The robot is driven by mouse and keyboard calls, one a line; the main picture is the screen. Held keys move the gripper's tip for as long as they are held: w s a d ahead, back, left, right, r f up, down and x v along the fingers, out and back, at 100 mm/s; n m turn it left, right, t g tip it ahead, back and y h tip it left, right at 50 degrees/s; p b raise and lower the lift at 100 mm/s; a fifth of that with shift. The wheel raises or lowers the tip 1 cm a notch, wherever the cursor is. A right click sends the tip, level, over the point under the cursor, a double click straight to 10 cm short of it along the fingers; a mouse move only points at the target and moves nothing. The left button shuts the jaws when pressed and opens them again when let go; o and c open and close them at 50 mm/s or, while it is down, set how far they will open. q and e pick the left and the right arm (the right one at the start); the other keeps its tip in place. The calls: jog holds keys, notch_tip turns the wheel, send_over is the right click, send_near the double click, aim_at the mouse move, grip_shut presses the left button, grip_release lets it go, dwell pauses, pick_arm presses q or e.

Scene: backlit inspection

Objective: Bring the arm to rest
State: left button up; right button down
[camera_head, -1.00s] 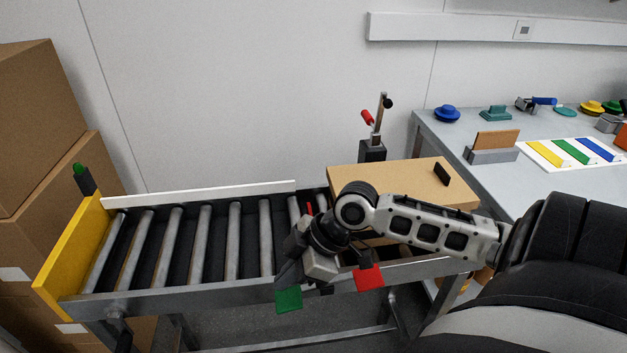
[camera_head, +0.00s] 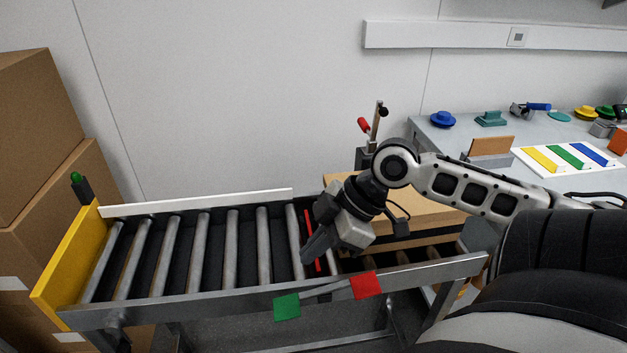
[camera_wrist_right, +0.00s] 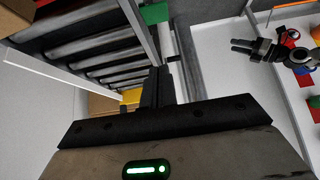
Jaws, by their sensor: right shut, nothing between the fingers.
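My right arm comes in from the right in the head view, and its gripper (camera_head: 308,256) points down and left over the right part of the roller conveyor (camera_head: 190,307). Its fingers are together with nothing between them. In the right wrist view the dark fingers (camera_wrist_right: 157,86) also lie side by side, close to the conveyor's side rail. My left gripper is not in the head view. A dark jointed shape (camera_wrist_right: 262,48) at the upper right of the wrist view may be my left arm and gripper; its jaws are too small to read.
A cardboard box (camera_head: 430,205) stands behind my right forearm at the conveyor's right end. Green (camera_head: 287,307) and red (camera_head: 366,285) flags sit on the front rail. A yellow end plate (camera_head: 66,262) closes the left end. A grey worktable (camera_head: 440,137) with parts stands at right.

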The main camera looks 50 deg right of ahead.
dwell(0.3)
jog(key=s+a+f+m+h, duration=0.5)
jog(key=s+a+f+m, duration=0.4)
jog(key=f, duration=0.3)
jog(key=w+a+f+t+y, duration=0.1)
jog(key=w+a+f+t, duration=0.4)
jog(key=f, duration=0.4)
jog(key=shift+f+n+t+y, duration=0.3)
jog(key=shift+f+t+y, duration=0.05)
jog(key=shift+t+y, duration=0.05)
